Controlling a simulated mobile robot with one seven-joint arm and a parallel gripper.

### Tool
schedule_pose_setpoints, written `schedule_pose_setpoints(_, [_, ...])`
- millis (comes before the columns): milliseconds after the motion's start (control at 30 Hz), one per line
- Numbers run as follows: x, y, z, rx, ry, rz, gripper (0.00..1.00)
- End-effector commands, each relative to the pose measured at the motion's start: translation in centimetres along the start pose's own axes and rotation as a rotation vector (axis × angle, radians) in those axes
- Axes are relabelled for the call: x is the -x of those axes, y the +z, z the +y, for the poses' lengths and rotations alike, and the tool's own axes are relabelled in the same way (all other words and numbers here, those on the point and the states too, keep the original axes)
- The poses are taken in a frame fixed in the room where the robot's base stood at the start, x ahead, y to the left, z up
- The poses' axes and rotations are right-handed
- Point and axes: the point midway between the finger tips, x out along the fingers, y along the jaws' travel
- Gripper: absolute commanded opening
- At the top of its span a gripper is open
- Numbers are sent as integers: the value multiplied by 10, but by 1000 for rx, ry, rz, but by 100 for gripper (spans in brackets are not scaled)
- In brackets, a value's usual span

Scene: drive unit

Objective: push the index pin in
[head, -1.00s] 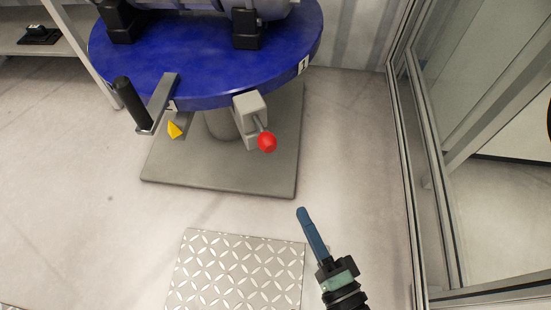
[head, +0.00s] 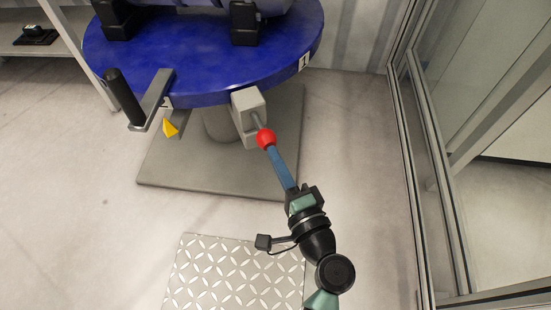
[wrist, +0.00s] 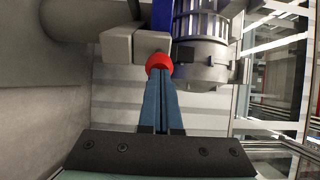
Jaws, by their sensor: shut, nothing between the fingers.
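The index pin shows as a red ball knob (head: 265,138) on a short rod that enters a grey block (head: 250,112) under the rim of the blue round table (head: 200,80). The rod still shows between knob and block in the head view. My gripper (head: 273,150) is shut and empty, with its blue fingertips at the knob's near side. In the wrist view the shut fingers (wrist: 162,80) point at the red knob (wrist: 159,63), and their tips overlap its lower part. They look to be touching it, but exact contact is hard to tell.
A black handle (head: 124,97) on a metal bracket and a yellow pointer (head: 170,128) sit left of the block. A grey base plate (head: 220,170) lies below the table. A tread plate (head: 235,270) is on the floor. A framed glass panel (head: 480,130) stands at the right.

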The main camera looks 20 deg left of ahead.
Motion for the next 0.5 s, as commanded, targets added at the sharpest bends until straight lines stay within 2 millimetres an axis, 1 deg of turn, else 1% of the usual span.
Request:
schedule_pose_setpoints(100, [-5, 0, 0, 0, 0, -1, 0])
schedule_pose_setpoints(400, [-5, 0, 0, 0, 0, 0, 0])
schedule_pose_setpoints(500, [-10, 0, 0, 0, -1, -1, 0])
